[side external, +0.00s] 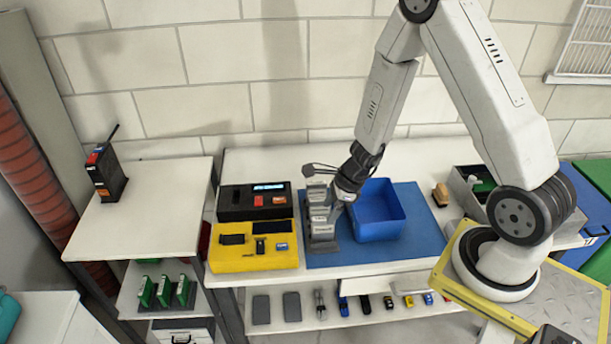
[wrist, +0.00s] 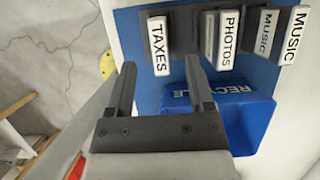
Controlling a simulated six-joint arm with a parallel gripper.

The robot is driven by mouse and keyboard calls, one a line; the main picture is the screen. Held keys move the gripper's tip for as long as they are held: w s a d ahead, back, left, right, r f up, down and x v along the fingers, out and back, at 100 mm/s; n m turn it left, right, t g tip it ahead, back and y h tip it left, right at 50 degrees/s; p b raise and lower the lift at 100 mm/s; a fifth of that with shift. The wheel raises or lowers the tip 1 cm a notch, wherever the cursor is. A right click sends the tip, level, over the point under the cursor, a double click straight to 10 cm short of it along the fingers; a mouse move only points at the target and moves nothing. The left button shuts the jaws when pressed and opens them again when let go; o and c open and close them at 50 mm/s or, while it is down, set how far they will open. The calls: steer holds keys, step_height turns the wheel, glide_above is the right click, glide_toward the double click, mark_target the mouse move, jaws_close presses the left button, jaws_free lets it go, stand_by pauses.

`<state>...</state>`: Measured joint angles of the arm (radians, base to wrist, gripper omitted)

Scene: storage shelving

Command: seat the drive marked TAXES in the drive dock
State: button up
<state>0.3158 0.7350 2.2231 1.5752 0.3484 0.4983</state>
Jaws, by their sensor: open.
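The drive marked TAXES (wrist: 159,45) stands at the left end of a row of labelled drives in the wrist view, its label facing my camera. In the side view the drives stand in a grey rack (side external: 322,245) on a blue mat. My gripper (wrist: 160,62) is open, its fingers pointing towards the TAXES drive with nothing visible between them. In the side view my gripper (side external: 343,193) is close to the right side of the rack. A black box (side external: 235,206) with a lit blue display, left of the rack, may be the drive dock; its slot is not clear.
Other drives marked PHOTOS (wrist: 228,40) and MUSIC (wrist: 295,35) stand beside TAXES. A blue bin (side external: 378,226) marked RECYCLE is just right of the rack. A yellow tray (side external: 228,265) with small black items lies in front of the black box.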

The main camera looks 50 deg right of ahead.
mark_target(324, 218)
steer(key=shift+x, duration=2.25)
steer(key=shift+r, duration=0.1)
jaws_close()
